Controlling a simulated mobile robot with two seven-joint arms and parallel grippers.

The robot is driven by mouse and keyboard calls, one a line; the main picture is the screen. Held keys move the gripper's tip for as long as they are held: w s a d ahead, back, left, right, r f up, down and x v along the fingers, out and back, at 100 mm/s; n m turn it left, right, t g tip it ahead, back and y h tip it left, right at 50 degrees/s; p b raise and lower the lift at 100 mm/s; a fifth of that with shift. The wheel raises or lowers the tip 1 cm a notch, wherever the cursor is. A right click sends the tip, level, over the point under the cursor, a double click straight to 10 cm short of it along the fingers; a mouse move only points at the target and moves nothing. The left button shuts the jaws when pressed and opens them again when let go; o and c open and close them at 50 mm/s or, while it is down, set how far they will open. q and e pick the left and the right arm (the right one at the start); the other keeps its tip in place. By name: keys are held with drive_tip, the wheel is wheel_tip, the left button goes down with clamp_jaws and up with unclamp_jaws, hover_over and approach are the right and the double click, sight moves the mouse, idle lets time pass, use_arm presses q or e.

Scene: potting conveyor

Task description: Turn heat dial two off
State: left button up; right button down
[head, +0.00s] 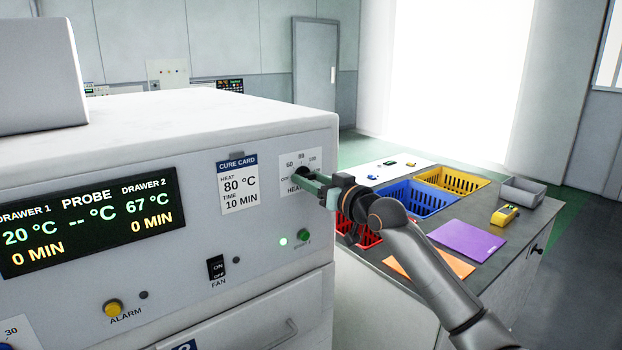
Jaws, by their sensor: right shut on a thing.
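The heat dial (299,172) is a dark knob on a white scale plate (288,158) at the right end of the oven's front panel. My right gripper (314,186) reaches in from the right and is shut on the dial. The fingers hide much of the knob, so I cannot tell its pointer's setting. The display (90,222) reads 20 °C for drawer 1 and 67 °C for drawer 2, both 0 min. My left gripper is out of view.
A cure card (238,183) reads 80 °C, 10 min. A bench (455,258) with red, blue and yellow baskets stands at right.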

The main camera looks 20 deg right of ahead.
drive_tip(key=shift+n, duration=0.7)
drive_tip(key=shift+c, duration=1.4)
unclamp_jaws()
drive_tip(key=b+v, duration=0.2)
drive_tip(key=v, duration=1)
drive_tip(key=shift+s, duration=0.3)
drive_tip(key=shift+d, duration=0.1)
